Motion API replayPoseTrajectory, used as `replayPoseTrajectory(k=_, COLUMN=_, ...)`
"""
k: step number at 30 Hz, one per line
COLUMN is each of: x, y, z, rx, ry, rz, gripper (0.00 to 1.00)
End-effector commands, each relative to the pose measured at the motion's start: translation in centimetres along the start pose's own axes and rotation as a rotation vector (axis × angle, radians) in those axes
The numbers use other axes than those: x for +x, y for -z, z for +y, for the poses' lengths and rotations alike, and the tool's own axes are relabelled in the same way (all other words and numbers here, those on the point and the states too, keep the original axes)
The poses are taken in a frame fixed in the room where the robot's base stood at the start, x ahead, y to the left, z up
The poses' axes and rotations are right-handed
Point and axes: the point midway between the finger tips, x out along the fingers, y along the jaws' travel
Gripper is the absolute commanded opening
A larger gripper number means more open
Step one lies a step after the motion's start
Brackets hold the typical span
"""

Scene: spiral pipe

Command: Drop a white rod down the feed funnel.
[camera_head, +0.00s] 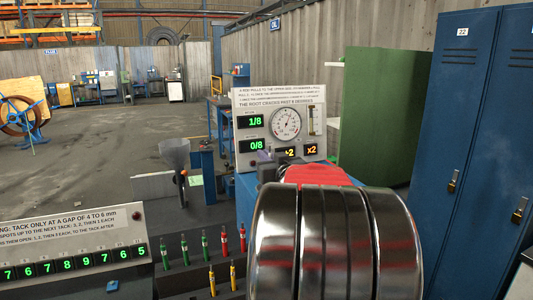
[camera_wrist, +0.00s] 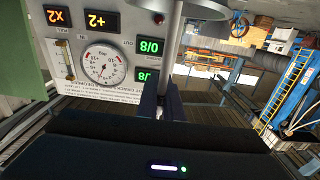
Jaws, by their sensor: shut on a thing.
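The grey feed funnel (camera_head: 174,152) stands left of the middle in the head view, with its cone upright. My gripper (camera_wrist: 162,90) shows in the wrist view as two dark fingers close together. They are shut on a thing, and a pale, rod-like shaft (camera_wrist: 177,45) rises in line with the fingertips. It looks like the white rod, but its ends are hard to make out. In the head view the gripper is mostly hidden around the red part in front of the gauge panel, to the right of the funnel.
A gauge panel (camera_head: 280,122) reads 1/8 and 0/8. Green (camera_head: 185,250), red (camera_head: 243,238) and yellow (camera_head: 233,275) rods stand in a dark rack. A numbered sign board (camera_head: 70,243) is at left. A large shiny ringed cylinder blocks the lower right. Blue lockers (camera_head: 480,130) stand at right.

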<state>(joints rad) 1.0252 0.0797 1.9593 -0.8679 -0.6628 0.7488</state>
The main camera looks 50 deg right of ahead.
Motion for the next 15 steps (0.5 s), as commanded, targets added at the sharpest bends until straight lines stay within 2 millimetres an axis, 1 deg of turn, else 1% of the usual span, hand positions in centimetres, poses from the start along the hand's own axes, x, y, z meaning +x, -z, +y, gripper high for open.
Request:
replayPoseTrajectory(k=8, x=-0.01, y=-0.06, z=0.04, rx=0.0, ry=-0.001, rz=0.0, gripper=0.0)
replayPoseTrajectory(k=9, x=-0.01, y=-0.06, z=0.05, rx=0.0, ry=-0.001, rz=0.0, gripper=0.09)
replayPoseTrajectory(k=15, x=-0.01, y=-0.06, z=0.06, rx=0.0, ry=-0.001, rz=0.0, gripper=0.23)
